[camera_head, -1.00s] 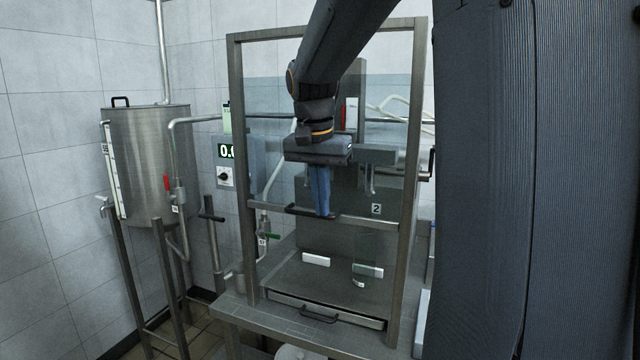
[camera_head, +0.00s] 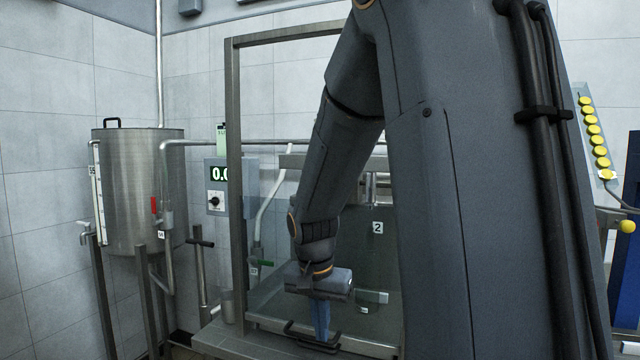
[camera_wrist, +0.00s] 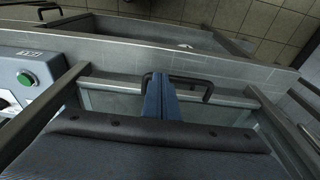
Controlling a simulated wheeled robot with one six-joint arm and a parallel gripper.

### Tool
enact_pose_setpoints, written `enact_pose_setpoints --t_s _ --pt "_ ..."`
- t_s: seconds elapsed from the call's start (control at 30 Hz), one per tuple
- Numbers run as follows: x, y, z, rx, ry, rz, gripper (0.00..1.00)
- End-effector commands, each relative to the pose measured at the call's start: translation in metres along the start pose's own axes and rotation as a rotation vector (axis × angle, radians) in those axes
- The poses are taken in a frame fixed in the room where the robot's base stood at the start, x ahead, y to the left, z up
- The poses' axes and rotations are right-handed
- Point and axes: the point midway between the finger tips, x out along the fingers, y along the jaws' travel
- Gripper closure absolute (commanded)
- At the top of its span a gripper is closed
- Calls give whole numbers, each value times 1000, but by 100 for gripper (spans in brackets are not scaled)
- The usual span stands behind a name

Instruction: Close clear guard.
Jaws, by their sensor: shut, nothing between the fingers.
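The clear guard (camera_head: 264,321) is a see-through panel with a metal lower rail, set between upright frame posts. Its rail now sits low, near the foot of the frame. A black bar handle (camera_head: 300,333) sticks out from the rail; in the wrist view the handle (camera_wrist: 208,90) and rail (camera_wrist: 112,87) lie across the middle. My gripper (camera_head: 321,336) points down at the handle with its blue fingers together and nothing between them. In the wrist view the fingertips (camera_wrist: 160,78) are at the handle, inside its span. My arm hides the guard's right side.
A steel tank (camera_head: 140,190) stands at left with pipes and legs. A control box (camera_head: 216,200) with a display and knob is beside the frame's left post (camera_head: 235,170). The wrist view shows a green button (camera_wrist: 27,78) at left and tiled floor (camera_wrist: 220,15) beyond the bench edge.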

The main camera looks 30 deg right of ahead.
Motion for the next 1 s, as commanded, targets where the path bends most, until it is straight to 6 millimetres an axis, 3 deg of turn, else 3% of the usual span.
enact_pose_setpoints --t_s 0.63,0.77,1.0 --pt "9 2 4 1 -8 5 100" --pt "-1 2 4 1 -7 4 100" --pt "-36 1 1 2 5 -2 100"
